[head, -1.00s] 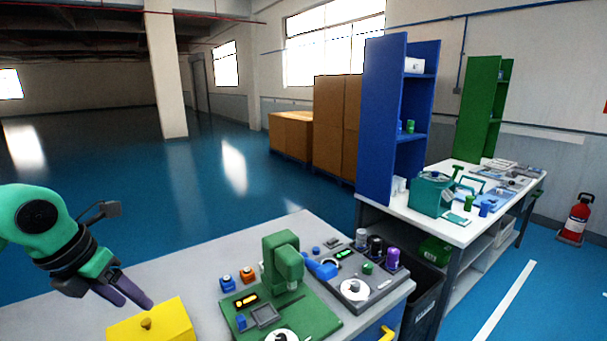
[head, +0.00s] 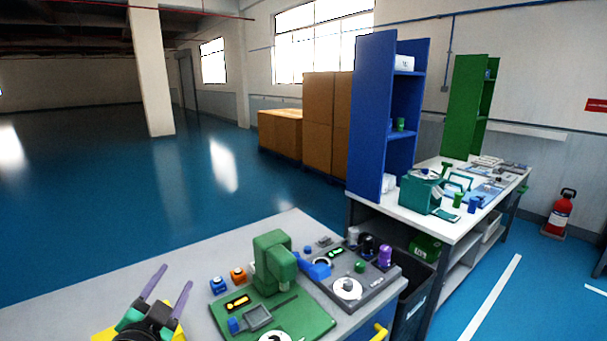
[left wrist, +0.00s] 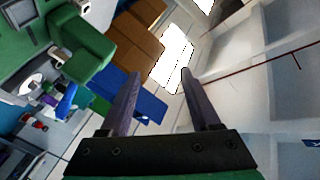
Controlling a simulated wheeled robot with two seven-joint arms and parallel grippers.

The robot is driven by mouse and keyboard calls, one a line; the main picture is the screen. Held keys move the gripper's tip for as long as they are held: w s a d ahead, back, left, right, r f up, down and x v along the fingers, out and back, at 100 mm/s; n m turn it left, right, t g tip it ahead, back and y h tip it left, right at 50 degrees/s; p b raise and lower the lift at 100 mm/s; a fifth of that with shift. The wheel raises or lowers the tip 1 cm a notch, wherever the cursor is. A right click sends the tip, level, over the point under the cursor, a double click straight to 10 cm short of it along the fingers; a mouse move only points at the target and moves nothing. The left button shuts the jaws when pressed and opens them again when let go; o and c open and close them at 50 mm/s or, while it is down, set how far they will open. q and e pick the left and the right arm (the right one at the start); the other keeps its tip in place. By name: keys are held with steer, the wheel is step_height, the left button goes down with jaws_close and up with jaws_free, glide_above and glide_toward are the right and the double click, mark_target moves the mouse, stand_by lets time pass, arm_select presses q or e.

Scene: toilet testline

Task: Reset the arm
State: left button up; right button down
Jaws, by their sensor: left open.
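My left gripper (head: 167,285) is at the lower left of the head view, over the yellow box (head: 103,334), which it mostly hides. Its two purple fingers are spread apart, point up and away, and hold nothing. In the left wrist view the same open fingers (left wrist: 158,88) show with nothing between them; the room behind looks tilted. My right gripper is not in view.
A green press-like device (head: 272,262) stands on the grey table (head: 190,262), right of my left gripper. A grey control panel (head: 383,279) with knobs lies beside it. A blue shelf (head: 370,120) and a white workbench (head: 410,217) stand further right. The table's back left is clear.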

arm_select(q)
steer(key=s+a+f+n+g+y, duration=0.1)
steer(key=s+f+n+g, duration=0.4)
steer(key=f, duration=0.8)
steer(key=s+d+f+g+h, duration=0.1)
steer(key=s+d+f+g, duration=0.1)
steer(key=s+f+g, duration=0.4)
steer(key=s+d+f+g+h, duration=0.15)
steer(key=s+f, duration=0.25)
steer(key=s, duration=0.5)
step_height(320, 180, down, 28)
steer(key=s+f+g+b, duration=0.1)
steer(key=s+g+b, duration=0.2)
steer(key=b, duration=0.3)
steer(key=s+a+f+b, duration=0.2)
steer(key=s+f+b, duration=0.2)
steer(key=s+f, duration=1.2)
step_height(320, 180, down, 3)
steer(key=shift+s+a+f+g, duration=0.15)
steer(key=shift+s+f+g, duration=0.05)
steer(key=shift+s+g, duration=0.15)
